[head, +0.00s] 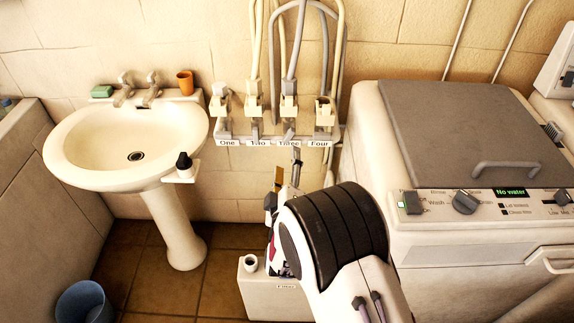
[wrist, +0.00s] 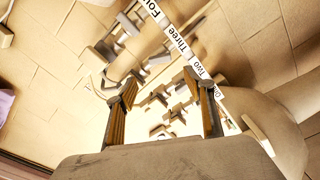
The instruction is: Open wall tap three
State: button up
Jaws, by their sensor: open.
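Wall tap three (head: 289,104) is a pale tap with a grey hose on top, above the label "Three" (head: 289,143). Taps one (head: 219,103), two (head: 253,104) and four (head: 325,112) stand on the same white rail. My gripper (head: 287,169) is just below and in front of the "Three" label, apart from the tap bodies. In the wrist view my gripper (wrist: 165,97) has its two orange-padded fingers spread, with nothing between them. Several tap parts show beyond the fingers, beside the label strip (wrist: 183,42); which tap each belongs to is hard to tell.
A washbasin (head: 66,149) with a dark-topped bottle (head: 184,161) at its edge is to the left. A washing machine (head: 470,240) showing "No water" stands close on the right. A white container (head: 262,298) and a blue bucket (head: 84,303) are on the floor.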

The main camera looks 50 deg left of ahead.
aim_at(289, 138)
jog(key=c, duration=0.5)
jog(key=shift+w+d+f, duration=0.1)
jog(key=shift+w+f, duration=0.05)
jog(key=shift+c, duration=1.1)
jog(key=shift+w+a+m, duration=0.45)
jog(key=shift+m, duration=2.55)
jog(key=shift+w+a+m, duration=0.4)
jog(key=shift+a+m, duration=0.05)
jog(key=shift+m, duration=2.55)
jog(key=shift+w+a+m, duration=0.45)
jog(key=shift+m, duration=2.55)
jog(key=shift+w, duration=0.1)
jog(key=shift+x, duration=3.8)
